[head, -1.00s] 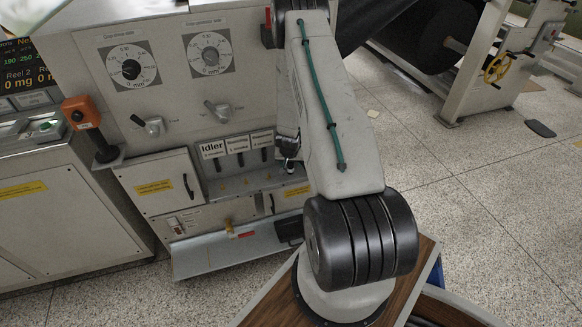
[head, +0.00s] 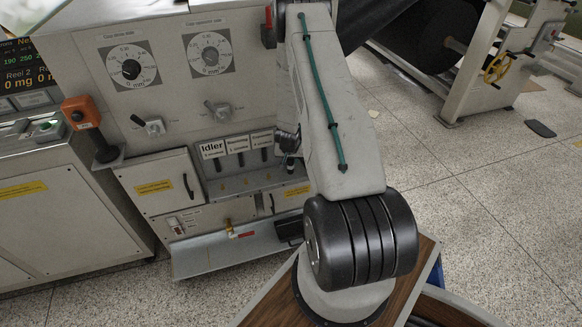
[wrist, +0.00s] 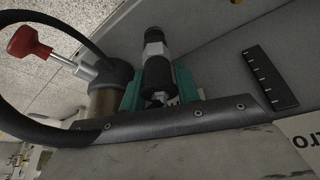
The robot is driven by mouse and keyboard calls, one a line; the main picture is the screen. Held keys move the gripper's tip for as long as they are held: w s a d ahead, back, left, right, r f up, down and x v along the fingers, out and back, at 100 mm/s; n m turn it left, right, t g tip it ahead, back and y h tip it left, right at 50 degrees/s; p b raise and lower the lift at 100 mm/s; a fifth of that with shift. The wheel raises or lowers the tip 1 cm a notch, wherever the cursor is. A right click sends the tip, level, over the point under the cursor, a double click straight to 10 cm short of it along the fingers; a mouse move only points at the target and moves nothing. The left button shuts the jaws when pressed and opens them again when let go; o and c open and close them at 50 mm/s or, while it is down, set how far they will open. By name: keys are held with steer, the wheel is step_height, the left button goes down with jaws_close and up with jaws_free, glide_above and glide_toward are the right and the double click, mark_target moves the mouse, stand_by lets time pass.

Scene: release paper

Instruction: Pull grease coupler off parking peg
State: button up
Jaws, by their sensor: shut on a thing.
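In the wrist view my gripper (wrist: 160,98) has its teal fingers shut on the grease coupler (wrist: 156,66), a dark cylinder with a silver collar. The coupler points away from the gripper, toward the grey panel. The parking peg cannot be clearly made out, so whether the coupler still sits on it cannot be told. In the head view my forearm hides most of the gripper; a small dark part of the hand shows beside the labelled panel.
A red knob (wrist: 24,43) on a silver shaft and a black hose (wrist: 30,128) lie left in the wrist view. The grey cabinet (head: 165,85) has dials, levers and labels. A tray (head: 205,258) with a red-handled brass fitting (head: 240,234) juts out below.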

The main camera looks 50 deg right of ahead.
steer(key=shift+r, duration=1.5)
